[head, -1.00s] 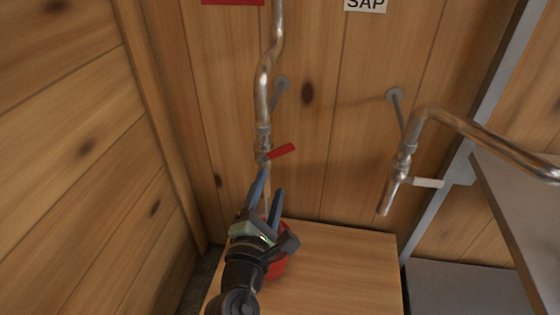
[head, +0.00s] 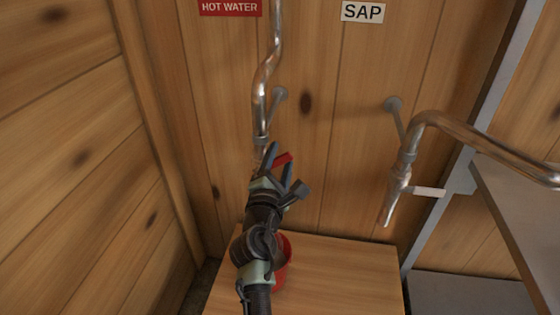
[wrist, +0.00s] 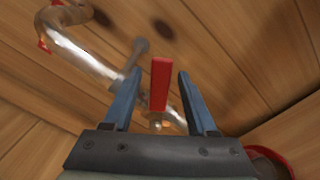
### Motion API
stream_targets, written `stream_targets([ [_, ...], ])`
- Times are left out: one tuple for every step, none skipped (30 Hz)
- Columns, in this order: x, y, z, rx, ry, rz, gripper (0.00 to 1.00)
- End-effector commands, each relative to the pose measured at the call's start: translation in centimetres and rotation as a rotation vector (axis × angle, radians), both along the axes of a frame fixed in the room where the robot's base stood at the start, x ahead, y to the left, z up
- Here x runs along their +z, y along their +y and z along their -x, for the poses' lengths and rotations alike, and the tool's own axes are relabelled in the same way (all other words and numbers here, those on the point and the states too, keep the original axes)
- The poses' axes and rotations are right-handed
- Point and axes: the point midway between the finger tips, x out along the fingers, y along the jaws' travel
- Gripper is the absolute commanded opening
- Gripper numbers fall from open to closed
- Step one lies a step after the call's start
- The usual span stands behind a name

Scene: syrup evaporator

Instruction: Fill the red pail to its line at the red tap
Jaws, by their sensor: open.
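The red tap's lever (head: 284,159) sticks out to the right, crosswise to the metal pipe (head: 262,100) under the HOT WATER sign. My gripper (head: 279,166) is open at the lever. In the wrist view the lever (wrist: 160,84) stands between the two blue fingers (wrist: 157,98), with a gap on each side. The red pail (head: 284,272) stands on the wooden bench below, partly hidden behind my arm. Its rim shows at the lower right of the wrist view (wrist: 282,158). I cannot see its line, its water level or any flow.
A second tap (head: 397,190) with a pale lever hangs at the right under the SAP sign (head: 362,11). The bench top (head: 345,275) is clear right of the pail. A plank wall stands close on the left. A grey metal edge (head: 520,210) is at the far right.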

Motion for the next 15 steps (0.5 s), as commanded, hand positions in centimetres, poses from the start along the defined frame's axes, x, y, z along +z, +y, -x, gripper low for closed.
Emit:
stream_targets([
  [0.03,-0.02,0.00,0.000,0.000,0.000,0.57],
  [0.03,-0.02,0.00,0.000,0.000,0.000,0.57],
  [0.03,-0.01,0.00,0.000,0.000,0.000,0.57],
  [0.03,-0.01,0.01,0.000,0.000,0.000,0.57],
  [0.03,-0.01,0.01,0.000,0.000,0.000,0.56],
  [0.03,-0.01,0.01,0.000,0.000,0.000,0.48],
  [0.03,-0.01,0.02,0.000,0.000,0.000,0.43],
  [0.03,-0.01,0.02,0.000,0.000,0.000,0.38],
  [0.03,-0.01,0.02,0.000,0.000,0.000,0.30],
  [0.04,0.01,0.02,0.000,0.000,0.000,0.25],
  [0.04,0.00,0.02,0.000,0.000,0.000,0.20],
  [0.03,0.00,0.03,0.000,0.000,0.000,0.12],
  [0.03,0.00,0.03,0.000,0.000,0.000,0.07],
  [0.03,0.00,0.03,0.000,0.000,0.000,0.02],
  [0.04,0.01,0.03,0.001,-0.001,0.000,0.00],
])
